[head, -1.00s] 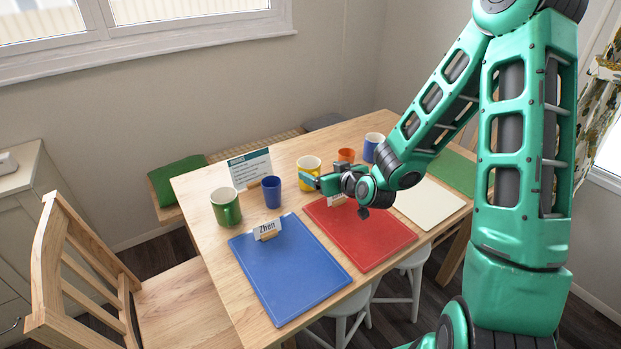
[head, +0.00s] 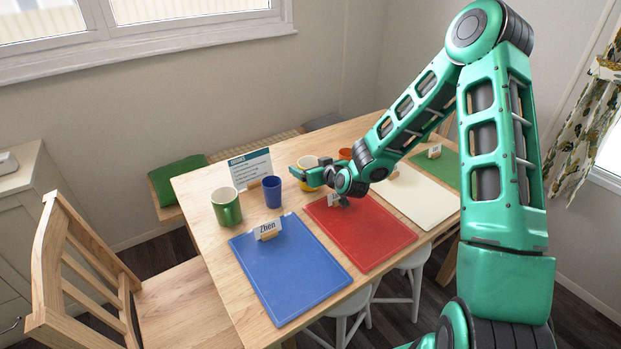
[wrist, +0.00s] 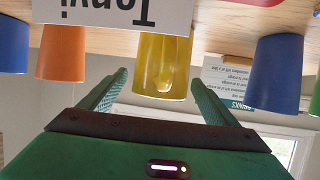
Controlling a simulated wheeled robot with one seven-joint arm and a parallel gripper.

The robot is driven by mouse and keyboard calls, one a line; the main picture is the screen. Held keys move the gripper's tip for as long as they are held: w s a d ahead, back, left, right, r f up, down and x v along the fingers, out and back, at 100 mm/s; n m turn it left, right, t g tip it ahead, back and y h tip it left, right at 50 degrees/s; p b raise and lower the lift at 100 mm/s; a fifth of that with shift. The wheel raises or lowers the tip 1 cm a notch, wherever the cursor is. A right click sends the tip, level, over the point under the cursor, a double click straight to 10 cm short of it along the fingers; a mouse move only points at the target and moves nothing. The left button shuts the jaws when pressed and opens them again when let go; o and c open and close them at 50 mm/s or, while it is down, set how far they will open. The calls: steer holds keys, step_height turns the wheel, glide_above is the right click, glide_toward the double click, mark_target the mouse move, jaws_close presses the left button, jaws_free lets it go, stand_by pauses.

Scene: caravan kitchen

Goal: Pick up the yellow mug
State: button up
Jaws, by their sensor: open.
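The yellow mug (head: 306,161) stands on the wooden table in the head view, partly hidden behind my gripper (head: 312,176). My gripper is open and empty at the near side of the mug. In the upside-down wrist view, the mug (wrist: 162,62) is centred between and beyond the two green fingers (wrist: 158,80). A name card (wrist: 120,12) covers part of the view beside it. I cannot see the mug's handle clearly, and I cannot tell whether a finger touches the mug.
A blue cup (head: 272,192) and green mug (head: 226,207) stand to the left, near a sign (head: 250,169). An orange cup (wrist: 62,52) and another blue one (wrist: 11,44) stand on the other side. Blue (head: 290,270), red (head: 365,235) and cream mats lie in front.

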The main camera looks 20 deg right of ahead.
steer(key=shift+w, duration=0.15)
steer(key=c, duration=1.4)
steer(key=shift+o, duration=0.2)
steer(key=shift+r, duration=0.1)
